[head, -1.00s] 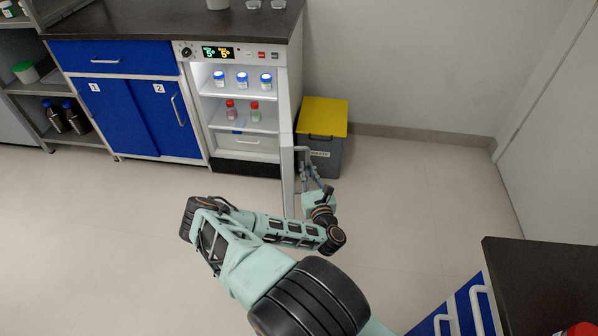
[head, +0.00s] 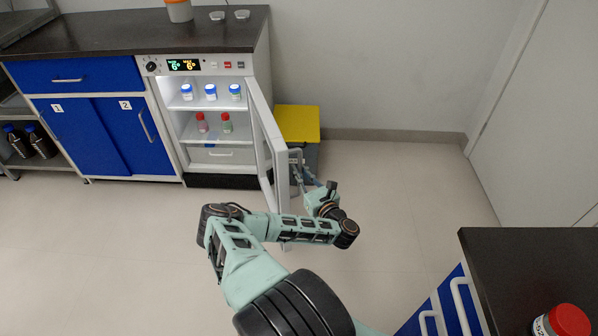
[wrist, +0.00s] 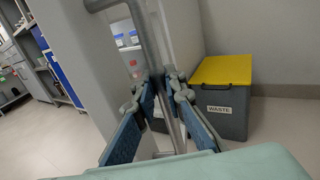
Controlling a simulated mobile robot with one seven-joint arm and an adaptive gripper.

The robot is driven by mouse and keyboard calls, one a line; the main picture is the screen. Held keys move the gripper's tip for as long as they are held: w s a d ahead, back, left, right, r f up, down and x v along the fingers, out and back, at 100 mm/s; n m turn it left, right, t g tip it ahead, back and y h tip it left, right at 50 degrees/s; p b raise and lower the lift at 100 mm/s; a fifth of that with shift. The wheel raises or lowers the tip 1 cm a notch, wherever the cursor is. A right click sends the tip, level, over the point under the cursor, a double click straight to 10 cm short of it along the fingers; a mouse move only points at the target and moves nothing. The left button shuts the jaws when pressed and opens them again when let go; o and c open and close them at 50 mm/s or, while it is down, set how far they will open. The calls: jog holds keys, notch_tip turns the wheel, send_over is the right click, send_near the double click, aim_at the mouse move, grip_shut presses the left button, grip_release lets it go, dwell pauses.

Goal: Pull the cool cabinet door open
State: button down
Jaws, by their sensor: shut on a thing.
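The cool cabinet (head: 208,152) stands under the dark counter, its lit shelves holding small bottles. Its white door (head: 257,115) stands open, swung out from the cabinet's right side. The grey bar handle (head: 296,155) is on the door's outer face, to the right. My gripper (head: 307,178) is shut on this handle. In the wrist view, the gripper's blue-padded fingers (wrist: 167,82) sit on either side of the handle bar (wrist: 150,40).
A grey waste bin with a yellow lid (head: 297,123) stands right of the cabinet, behind the door and my gripper. Blue cupboards (head: 105,135) stand left. A dark-topped bench (head: 530,275) is at lower right. The floor between is clear.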

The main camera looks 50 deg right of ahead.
jog(key=c, duration=2)
grip_release()
